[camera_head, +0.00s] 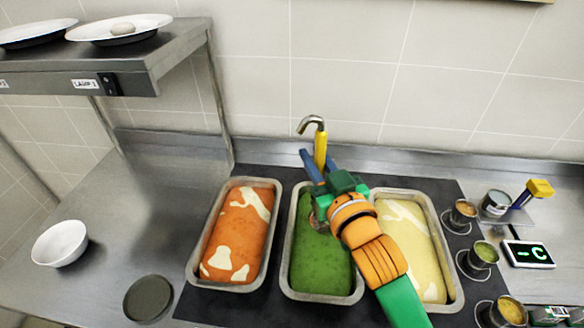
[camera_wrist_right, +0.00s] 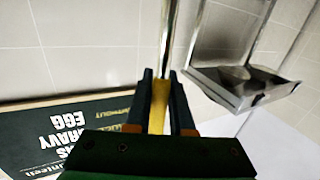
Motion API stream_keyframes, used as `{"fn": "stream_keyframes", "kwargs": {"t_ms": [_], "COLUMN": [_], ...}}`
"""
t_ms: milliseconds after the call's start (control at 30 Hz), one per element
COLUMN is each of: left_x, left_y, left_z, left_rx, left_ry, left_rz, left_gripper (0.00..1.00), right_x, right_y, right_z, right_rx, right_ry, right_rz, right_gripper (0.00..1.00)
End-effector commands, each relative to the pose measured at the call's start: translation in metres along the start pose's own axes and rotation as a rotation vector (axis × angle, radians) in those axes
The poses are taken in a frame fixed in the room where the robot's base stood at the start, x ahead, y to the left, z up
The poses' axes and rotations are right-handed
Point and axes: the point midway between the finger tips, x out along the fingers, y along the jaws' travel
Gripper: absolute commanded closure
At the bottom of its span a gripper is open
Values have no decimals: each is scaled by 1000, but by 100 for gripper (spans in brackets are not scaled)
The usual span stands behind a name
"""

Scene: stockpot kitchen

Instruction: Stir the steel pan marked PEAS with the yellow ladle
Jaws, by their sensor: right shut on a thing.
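My right gripper (camera_head: 313,166) is shut on the yellow handle of the ladle (camera_head: 320,147), over the far end of the middle pan. The ladle's hooked steel end points up; its lower end is hidden behind my gripper and arm, so I cannot tell whether it touches the food. In the right wrist view the yellow handle (camera_wrist_right: 158,103) sits between the fingers (camera_wrist_right: 160,90). The middle steel pan (camera_head: 291,272) holds green food, fitting peas; no PEAS mark is readable on it. My left gripper is not in view.
A pan with orange food (camera_head: 203,238) stands left and one with pale yellow food (camera_head: 457,290) right. A white bowl (camera_head: 60,243) and dark round lid (camera_head: 148,298) lie left. A steel shelf (camera_head: 150,62) overhangs the back left. Small pots (camera_head: 483,255) and a display (camera_head: 528,254) stand right.

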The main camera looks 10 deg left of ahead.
Motion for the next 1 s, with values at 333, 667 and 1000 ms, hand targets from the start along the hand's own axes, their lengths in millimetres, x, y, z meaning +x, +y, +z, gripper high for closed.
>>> {"fn": "stream_keyframes", "kwargs": {"t_ms": [333, 667, 1000], "left_x": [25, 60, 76], "left_y": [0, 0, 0], "left_z": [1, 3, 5], "left_rx": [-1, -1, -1], "left_ry": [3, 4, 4], "left_rz": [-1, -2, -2], "left_gripper": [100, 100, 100], "right_x": [0, 0, 1], "right_y": [61, 119, 169], "right_z": [6, 20, 54], "right_rx": [348, 678, 1014], "right_ry": [3, 3, 1], "right_rz": [-4, -11, -19], "right_gripper": [100, 100, 100]}}
